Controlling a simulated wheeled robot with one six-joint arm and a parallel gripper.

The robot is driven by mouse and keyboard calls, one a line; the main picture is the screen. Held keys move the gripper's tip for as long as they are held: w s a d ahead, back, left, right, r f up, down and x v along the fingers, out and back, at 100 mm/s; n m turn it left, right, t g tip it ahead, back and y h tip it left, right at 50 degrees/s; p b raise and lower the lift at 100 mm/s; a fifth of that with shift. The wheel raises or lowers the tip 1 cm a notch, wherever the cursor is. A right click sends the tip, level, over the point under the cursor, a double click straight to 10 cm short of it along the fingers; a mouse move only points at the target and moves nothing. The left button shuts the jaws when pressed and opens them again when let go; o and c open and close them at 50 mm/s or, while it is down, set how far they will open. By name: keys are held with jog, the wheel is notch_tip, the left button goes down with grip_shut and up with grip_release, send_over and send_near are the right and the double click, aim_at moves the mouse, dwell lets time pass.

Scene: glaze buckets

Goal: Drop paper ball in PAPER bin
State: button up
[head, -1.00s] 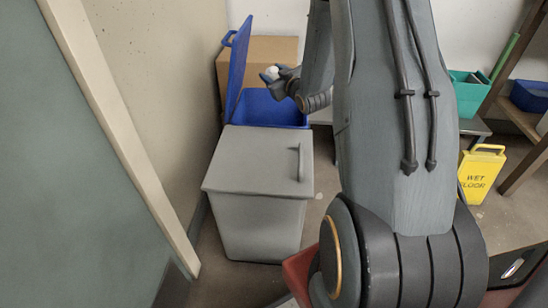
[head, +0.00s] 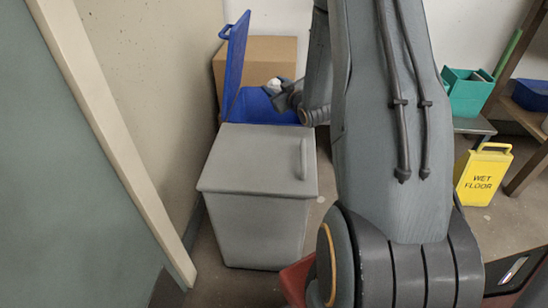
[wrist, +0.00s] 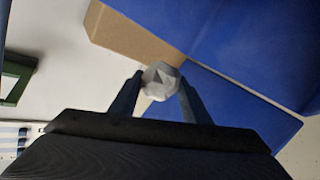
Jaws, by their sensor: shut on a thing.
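The paper ball (wrist: 161,80) is a small crumpled whitish lump between my gripper's fingertips (wrist: 160,88) in the wrist view. In the head view the ball (head: 274,84) shows small, held by my gripper (head: 279,91), which is shut on it. They are over the open blue bin (head: 260,108), whose raised lid (head: 236,62) stands at its left. No PAPER label shows on this bin. The grey bin in front hides most of its body. In the wrist view blue surfaces (wrist: 225,105) lie behind and right of the ball.
A grey bin (head: 258,205) with a closed lid and handle stands in front of the blue one. A cardboard box (head: 275,55) is behind it. A yellow wet floor sign (head: 483,176) and a teal bin (head: 468,95) are at right.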

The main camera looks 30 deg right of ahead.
jog(key=o, duration=1.1)
notch_tip(320, 180, up, 10)
jog(key=p, duration=0.4)
